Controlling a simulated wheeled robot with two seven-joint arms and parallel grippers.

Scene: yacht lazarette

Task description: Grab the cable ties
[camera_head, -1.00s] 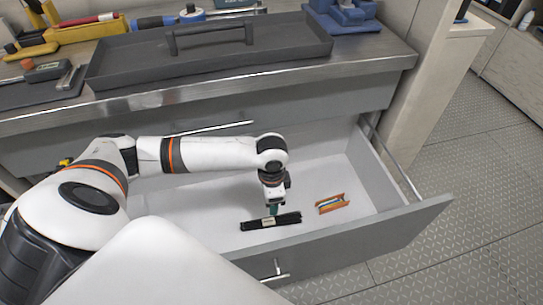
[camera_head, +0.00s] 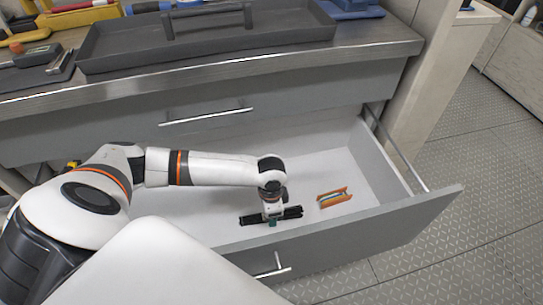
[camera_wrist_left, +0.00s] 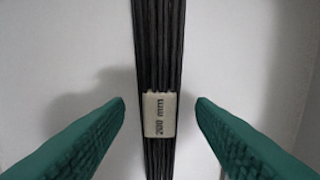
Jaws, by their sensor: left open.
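The cable ties (camera_head: 291,213) are a black bundle lying on the white floor of the open drawer. In the left wrist view the bundle (camera_wrist_left: 160,50) runs top to bottom, with a pale band (camera_wrist_left: 159,114) marked "200 mm" around it. My left gripper (camera_head: 272,222) points down over the middle of the bundle and hides part of it in the head view. In the left wrist view its two green fingers (camera_wrist_left: 160,108) are apart, one on each side of the band, with a gap to the bundle on both sides. My right gripper is not in view.
An orange holder (camera_head: 334,197) with coloured pieces lies to the right of the bundle in the drawer. The drawer front (camera_head: 345,238) and side walls stand around them. A dark tray (camera_head: 210,47) with a handle is on the worktop above.

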